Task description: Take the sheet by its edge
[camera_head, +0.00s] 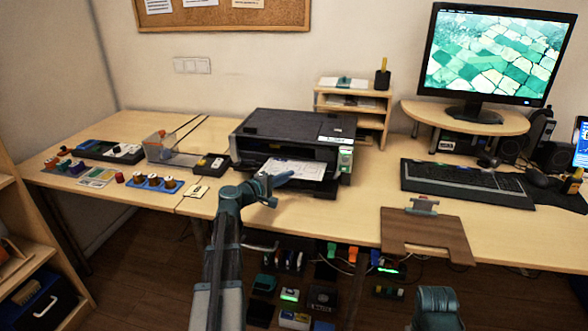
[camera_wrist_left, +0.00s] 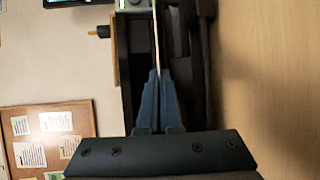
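A white printed sheet (camera_head: 300,168) lies on the output tray of the black printer (camera_head: 290,124), its front edge towards me. My left gripper (camera_head: 284,177) is at the sheet's front left edge. In the left wrist view the sheet (camera_wrist_left: 156,40) shows edge-on as a thin pale line running to the fingertips. The blue fingers of the left gripper (camera_wrist_left: 157,76) are together at their tips, with the sheet's edge between them. Part of my right arm shows at the bottom of the head view, but its gripper is not visible.
A wooden clipboard (camera_head: 427,234) lies at the table's front edge, right of the printer. A keyboard (camera_head: 462,182) and a monitor (camera_head: 495,55) are further right. A small shelf (camera_head: 352,105) stands behind the printer. Spools (camera_head: 153,181) and boxes fill the left side.

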